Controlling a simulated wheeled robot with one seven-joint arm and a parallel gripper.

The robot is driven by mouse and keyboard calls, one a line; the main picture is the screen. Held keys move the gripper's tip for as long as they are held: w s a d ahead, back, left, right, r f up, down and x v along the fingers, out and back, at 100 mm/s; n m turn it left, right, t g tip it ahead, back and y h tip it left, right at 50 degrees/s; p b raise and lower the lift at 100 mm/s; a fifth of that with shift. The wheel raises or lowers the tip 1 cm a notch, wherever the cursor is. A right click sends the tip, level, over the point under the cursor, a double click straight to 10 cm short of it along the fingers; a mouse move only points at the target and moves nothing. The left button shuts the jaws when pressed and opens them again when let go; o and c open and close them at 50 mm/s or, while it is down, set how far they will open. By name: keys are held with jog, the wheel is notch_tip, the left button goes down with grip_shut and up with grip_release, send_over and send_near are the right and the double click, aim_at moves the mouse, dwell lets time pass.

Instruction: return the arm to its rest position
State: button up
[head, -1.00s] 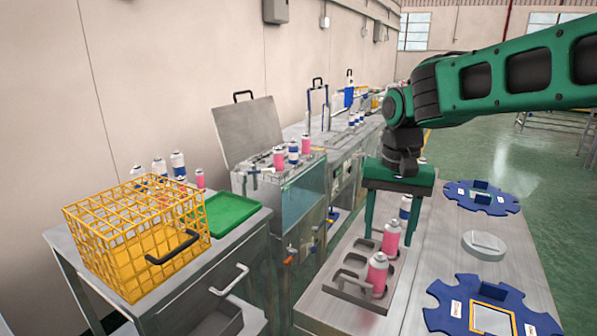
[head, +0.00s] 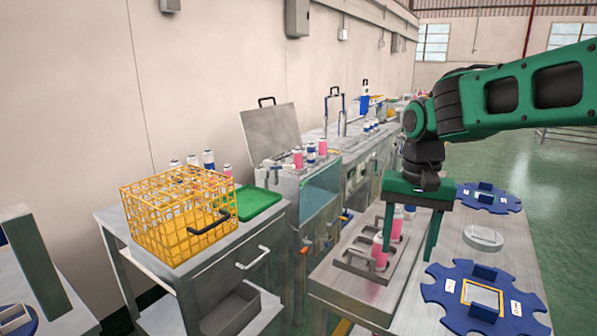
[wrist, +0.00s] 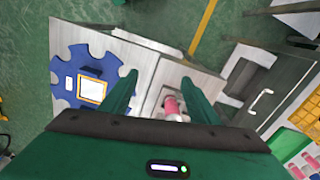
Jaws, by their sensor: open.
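My green gripper (head: 410,240) is open, its two fingers pointing down above the right-hand table. In the wrist view the fingers of my gripper (wrist: 160,85) are spread apart with nothing held between them. Pink cans (head: 379,251) stand in a metal rack (head: 355,262) just left of and behind the fingers. A pink can (wrist: 172,108) also shows in the wrist view, below the fingers. My arm reaches in from the right edge of the head view.
A blue notched fixture (head: 480,297) lies at the table's front, with another blue one (head: 488,197) and a round grey piece (head: 483,237) behind. A yellow wire basket (head: 165,222) and green tray (head: 255,203) stand on the left cart. Green floor is free at right.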

jog(key=s+d+f+m, duration=0.1)
jog(key=s+d+f, duration=0.3)
jog(key=s+d, duration=0.5)
jog(key=s+d+f, duration=0.4)
jog(key=s+d, duration=0.5)
jog(key=s, duration=0.5)
jog(key=shift+s+d+m, duration=0.15)
jog(key=shift+s+m, duration=0.25)
